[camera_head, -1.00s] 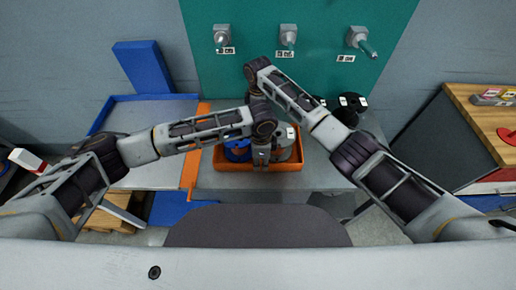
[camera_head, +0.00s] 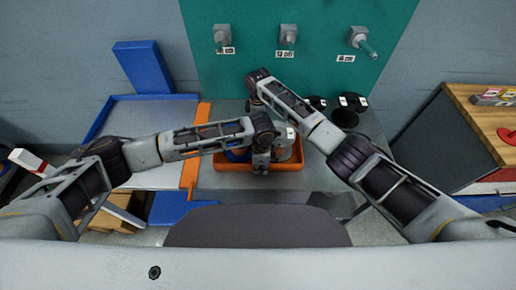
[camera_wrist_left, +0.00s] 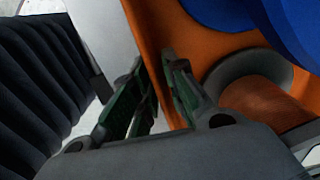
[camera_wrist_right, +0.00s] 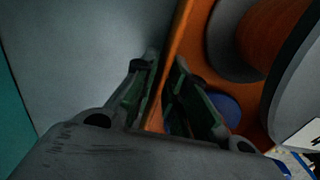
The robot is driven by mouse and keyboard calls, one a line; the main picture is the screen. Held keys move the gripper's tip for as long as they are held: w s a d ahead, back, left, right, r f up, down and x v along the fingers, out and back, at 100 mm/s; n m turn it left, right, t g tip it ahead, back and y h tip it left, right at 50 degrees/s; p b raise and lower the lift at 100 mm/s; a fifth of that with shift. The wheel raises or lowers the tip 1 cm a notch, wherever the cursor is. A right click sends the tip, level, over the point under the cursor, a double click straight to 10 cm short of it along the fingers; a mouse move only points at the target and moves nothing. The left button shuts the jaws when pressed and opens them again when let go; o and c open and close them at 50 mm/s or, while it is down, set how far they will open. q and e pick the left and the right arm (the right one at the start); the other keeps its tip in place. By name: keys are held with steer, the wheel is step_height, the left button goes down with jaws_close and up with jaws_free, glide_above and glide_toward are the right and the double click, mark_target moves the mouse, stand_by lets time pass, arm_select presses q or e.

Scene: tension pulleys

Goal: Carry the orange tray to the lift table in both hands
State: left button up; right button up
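The orange tray (camera_head: 288,167) stands on the grey work surface in the middle of the head view, with blue and grey spools in it. My left gripper (camera_head: 261,168) is at its near wall; in the left wrist view the fingers (camera_wrist_left: 155,75) are apart, with the tray's orange wall (camera_wrist_left: 150,25) running between them. My right gripper is hidden behind my left arm in the head view. In the right wrist view its fingers (camera_wrist_right: 166,75) are apart either side of a thin orange wall (camera_wrist_right: 178,30). No label marks the lift table.
A blue-edged grey table (camera_head: 150,115) with an orange bar (camera_head: 196,150) adjoins on the left. A green panel (camera_head: 300,60) with several fixtures stands behind. Black round parts (camera_head: 347,108) sit right of the tray. A wood-topped cabinet (camera_head: 480,125) is at right.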

arm_select(q)
jaws_close()
arm_select(e)
jaws_close()
arm_select(q)
steer(key=shift+w+r, duration=0.1)
arm_select(e)
steer(key=shift+r, duration=0.1)
